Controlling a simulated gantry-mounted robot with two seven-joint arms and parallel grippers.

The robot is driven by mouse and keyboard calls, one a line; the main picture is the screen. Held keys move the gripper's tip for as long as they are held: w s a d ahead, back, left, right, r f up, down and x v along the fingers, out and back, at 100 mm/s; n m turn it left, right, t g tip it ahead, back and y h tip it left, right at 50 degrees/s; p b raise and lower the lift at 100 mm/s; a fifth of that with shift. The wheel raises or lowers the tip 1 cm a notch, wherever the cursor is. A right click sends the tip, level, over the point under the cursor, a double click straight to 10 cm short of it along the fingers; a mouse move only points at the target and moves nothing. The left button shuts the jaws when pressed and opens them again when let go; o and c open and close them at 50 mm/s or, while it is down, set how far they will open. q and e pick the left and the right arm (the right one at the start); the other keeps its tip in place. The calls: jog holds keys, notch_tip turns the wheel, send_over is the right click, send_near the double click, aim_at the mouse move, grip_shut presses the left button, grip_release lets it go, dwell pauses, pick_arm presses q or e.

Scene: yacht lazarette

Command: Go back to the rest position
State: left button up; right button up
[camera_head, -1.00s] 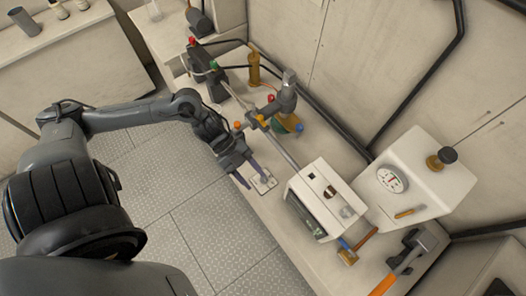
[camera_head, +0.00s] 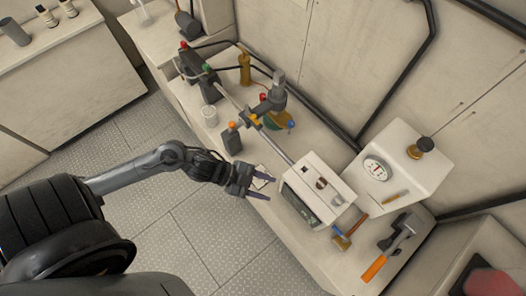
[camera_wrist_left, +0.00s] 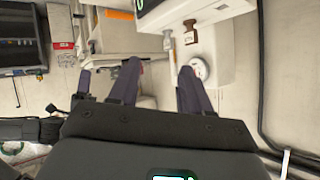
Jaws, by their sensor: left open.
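My left gripper (camera_head: 272,189) is open and empty in the head view. It is over the front edge of the workbench (camera_head: 282,228), just left of a white box with a dark front. A small pale plate (camera_head: 262,172) lies on the bench behind it, partly hidden by the fingers. In the left wrist view, my left gripper's fingers (camera_wrist_left: 158,68) are spread with nothing between them. My right gripper is in neither view.
The white box (camera_head: 325,178), a gauge cabinet (camera_head: 405,165), an orange-handled tool (camera_head: 375,268) and a small wooden-handled tool (camera_head: 342,241) stand or lie to the right. A dark bottle (camera_head: 232,143) and a pale cup (camera_head: 209,116) stand behind. The floor (camera_head: 190,225) in front is clear.

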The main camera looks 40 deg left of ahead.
pick_arm(q)
jog(key=shift+r, duration=0.1)
jog(key=w+d+r+n+t+y+p, duration=0.3)
jog(key=d+r+n+t+p, duration=0.15)
jog(key=r+n, duration=0.3)
jog(key=s+a+f+n+g+y+p, duration=0.1)
jog(key=s+a+f+n+g+y, duration=0.2)
jog(key=s+a+n+g+y, duration=0.2)
jog(key=s+a+g+y, duration=0.1)
jog(key=s+a+g, duration=0.2)
jog(key=shift+s+a, duration=0.2)
jog(key=shift+a, duration=0.1)
dwell(0.6)
